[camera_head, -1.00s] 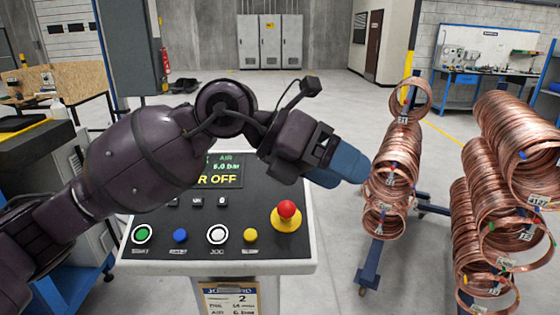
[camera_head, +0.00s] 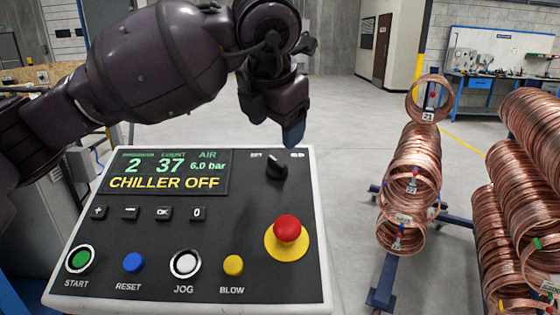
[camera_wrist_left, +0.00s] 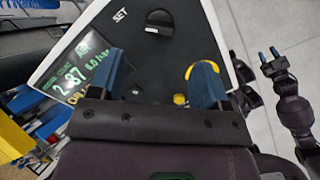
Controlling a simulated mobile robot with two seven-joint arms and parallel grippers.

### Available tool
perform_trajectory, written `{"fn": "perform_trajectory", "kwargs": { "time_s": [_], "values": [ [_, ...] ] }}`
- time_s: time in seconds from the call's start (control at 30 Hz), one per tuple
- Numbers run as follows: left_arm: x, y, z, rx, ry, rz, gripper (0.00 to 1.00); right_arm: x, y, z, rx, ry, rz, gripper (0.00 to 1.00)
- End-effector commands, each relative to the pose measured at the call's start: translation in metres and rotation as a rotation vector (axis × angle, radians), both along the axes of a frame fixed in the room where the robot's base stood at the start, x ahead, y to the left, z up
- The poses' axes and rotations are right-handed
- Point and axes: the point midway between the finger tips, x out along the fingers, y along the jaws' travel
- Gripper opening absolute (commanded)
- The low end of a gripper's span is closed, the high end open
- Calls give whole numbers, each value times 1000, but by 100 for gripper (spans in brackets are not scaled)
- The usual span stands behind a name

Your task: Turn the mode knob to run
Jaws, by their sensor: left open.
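The black mode knob (camera_head: 277,166) is at the upper right of the control panel (camera_head: 180,292), with a small label on each side. In the head view its grip slants toward the left label. The knob also shows in the left wrist view (camera_wrist_left: 159,20), with a white mark and the label SET to its left. My left gripper (camera_head: 292,136) points down, above and just behind the knob in the head view. In the left wrist view its blue fingers (camera_wrist_left: 158,60) are apart and empty, with the knob beyond them. My right gripper (camera_wrist_left: 269,53) hangs off to the right, fingertips apart.
The display (camera_head: 168,172) reads CHILLER OFF. A red emergency button (camera_head: 287,229) on a yellow base sits below the knob. Start, reset, jog and blow buttons line the front edge. Copper coils (camera_head: 415,180) on a rack stand right of the panel.

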Motion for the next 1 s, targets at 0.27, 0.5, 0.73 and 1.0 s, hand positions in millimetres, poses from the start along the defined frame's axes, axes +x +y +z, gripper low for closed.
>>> {"fn": "perform_trajectory", "kwargs": {
  "time_s": [0.27, 0.5, 0.73, 1.0],
  "values": [
    [21, -3, -44, -1, 5, -1, 70, -4, 0, -6, 0, 10, -1, 40],
    [37, -5, -73, -1, 5, -2, 70, 4, 1, -5, 0, -2, 4, 40],
    [43, -6, -84, -1, 2, -2, 70, 7, 2, -3, 0, -8, 6, 40],
    [44, -6, -85, -1, 2, -2, 70, 4, 1, -4, -1, -3, 5, 40]
  ]
}}
